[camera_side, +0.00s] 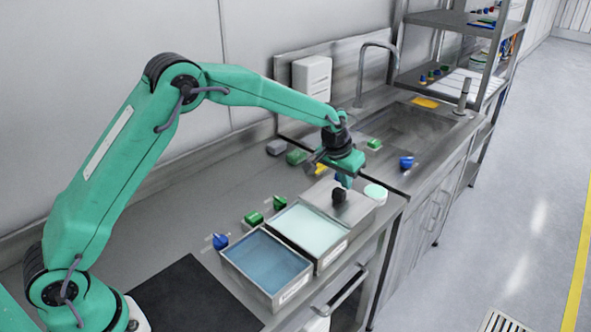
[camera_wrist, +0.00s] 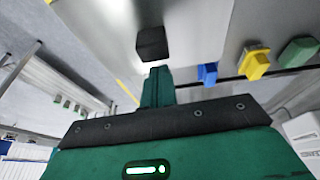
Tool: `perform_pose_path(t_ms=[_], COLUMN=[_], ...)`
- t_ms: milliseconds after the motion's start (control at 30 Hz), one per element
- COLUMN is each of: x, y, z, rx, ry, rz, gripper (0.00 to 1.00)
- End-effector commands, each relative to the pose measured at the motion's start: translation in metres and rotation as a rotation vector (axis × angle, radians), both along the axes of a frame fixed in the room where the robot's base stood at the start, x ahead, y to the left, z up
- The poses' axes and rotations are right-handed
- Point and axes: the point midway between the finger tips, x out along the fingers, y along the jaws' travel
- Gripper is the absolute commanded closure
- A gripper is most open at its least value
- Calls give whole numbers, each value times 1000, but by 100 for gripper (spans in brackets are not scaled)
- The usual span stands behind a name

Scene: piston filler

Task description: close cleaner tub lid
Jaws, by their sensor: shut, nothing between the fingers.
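A grey metal lid (camera_side: 358,212) with a black knob (camera_side: 339,195) lies over the tub at the right end of the row. I cannot tell whether it is fully seated. My gripper (camera_side: 344,181) is shut and empty, just above the knob in the side view. In the wrist view, my gripper (camera_wrist: 157,72) points toward the black knob (camera_wrist: 151,43), which stands on the grey lid surface (camera_wrist: 190,30). I cannot tell whether the fingertips touch the knob.
Two open tubs, one with blue liquid (camera_side: 265,262) and one with pale green liquid (camera_side: 308,228), stand left of the lid. Small blue (camera_side: 220,241) and green (camera_side: 253,218) fittings lie behind. The sink (camera_side: 410,128) is farther back.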

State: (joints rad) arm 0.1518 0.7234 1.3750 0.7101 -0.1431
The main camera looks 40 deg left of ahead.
Motion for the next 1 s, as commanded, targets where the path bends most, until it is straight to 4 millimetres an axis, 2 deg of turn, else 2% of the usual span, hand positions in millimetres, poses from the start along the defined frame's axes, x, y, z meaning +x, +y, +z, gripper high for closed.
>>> perform_pose_path(t_ms=[667,1000], x=[-8,-39], y=[0,0], z=[0,1], rx=[-1,-3], ry=[0,2], rz=[0,-1], gripper=[100,100])
